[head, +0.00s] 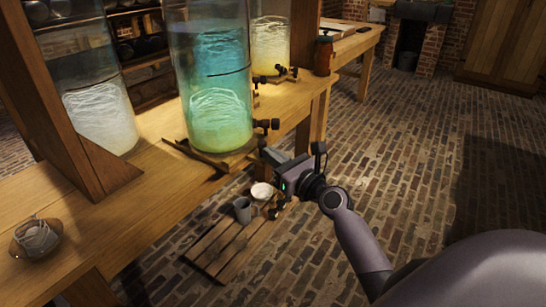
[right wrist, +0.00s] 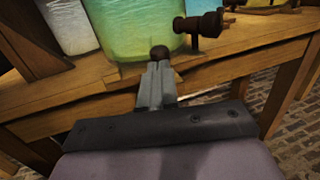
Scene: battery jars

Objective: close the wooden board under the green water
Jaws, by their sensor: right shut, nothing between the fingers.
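The tall glass jar of green water (head: 217,112) stands on the wooden bench. A thin wooden board (head: 193,154) shows at its base, its end jutting out to the left. In the right wrist view the green jar (right wrist: 132,28) rises behind the bench edge. A dark round knob (right wrist: 159,53) shows just beyond my fingertips there; I cannot tell whether they touch. My right gripper (head: 266,154) is shut and empty, in front of the bench edge below the jar's dark tap (head: 266,125). It also shows in the right wrist view (right wrist: 158,72). My left gripper is out of view.
A jar of pale water (head: 100,115) stands left behind a wooden post (head: 60,100); a yellow jar (head: 270,45) stands behind. A glass dish (head: 36,237) sits at the bench's left. A slatted crate (head: 212,250) with a grey mug (head: 242,210) is on the brick floor.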

